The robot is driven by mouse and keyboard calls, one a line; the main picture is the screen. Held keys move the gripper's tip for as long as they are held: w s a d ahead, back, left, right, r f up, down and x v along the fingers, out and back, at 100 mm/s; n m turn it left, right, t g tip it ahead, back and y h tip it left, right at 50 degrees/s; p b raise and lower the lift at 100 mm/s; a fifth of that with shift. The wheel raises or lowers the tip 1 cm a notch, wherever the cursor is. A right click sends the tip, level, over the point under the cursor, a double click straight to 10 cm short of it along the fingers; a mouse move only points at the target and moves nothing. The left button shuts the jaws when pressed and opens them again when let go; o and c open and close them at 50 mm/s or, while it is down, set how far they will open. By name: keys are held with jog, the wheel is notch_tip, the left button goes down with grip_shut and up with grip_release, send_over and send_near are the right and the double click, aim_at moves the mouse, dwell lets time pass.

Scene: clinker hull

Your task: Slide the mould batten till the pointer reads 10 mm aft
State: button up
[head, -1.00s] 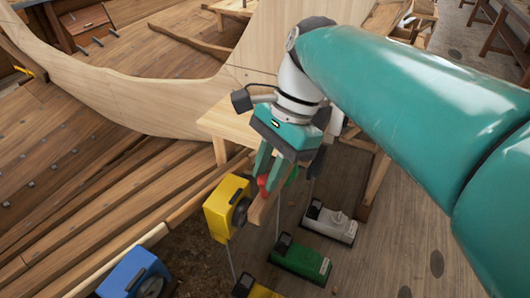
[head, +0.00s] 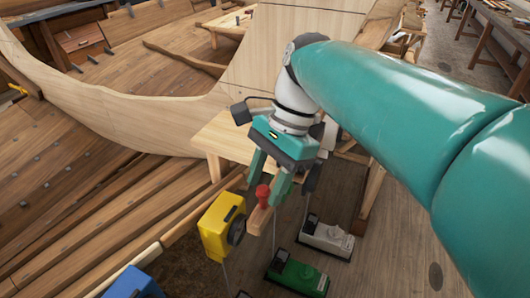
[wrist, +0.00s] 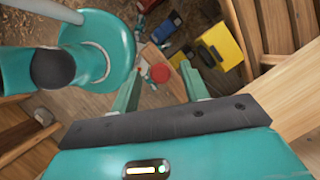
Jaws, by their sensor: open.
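The mould batten (head: 257,222) is a short light wooden bar showing beside the yellow box, with a red knob (head: 263,192) standing on it. My gripper (head: 264,196) is open, its two green fingers spread on either side of the knob. In the wrist view, the red knob (wrist: 159,73) shows beyond and between the fingertips (wrist: 160,88), with clear space around it. It is not held. I cannot make out the pointer or any scale marks in either view.
A yellow box (head: 215,225) with a dark round face stands close left of the batten. A blue box (head: 133,284), a green box (head: 300,277) and a white box (head: 325,237) are nearby. The pale hull planking (head: 130,105) curves behind on the left.

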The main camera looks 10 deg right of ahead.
jog(key=v, duration=1.3)
jog(key=shift+r, duration=0.35)
jog(key=shift+w+d, duration=0.1)
jog(key=s+d+f+n+t+h, duration=0.1)
jog(key=s+f+n+t, duration=0.1)
jog(key=f+n, duration=0.2)
jog(key=s+d+f+n+t+h, duration=0.1)
jog(key=s+d+f+n+t, duration=0.1)
jog(key=f, duration=0.7)
jog(key=s+d+f+n+t+h, duration=0.1)
jog(key=s+f+n+t+h, duration=0.1)
jog(key=f+n, duration=0.4)
jog(key=shift+s+d+f+t, duration=0.25)
jog(key=shift+d+f+t, duration=0.25)
jog(key=shift+t, duration=0.4)
jog(key=shift+a+f, duration=0.1)
jog(key=shift+c, duration=1)
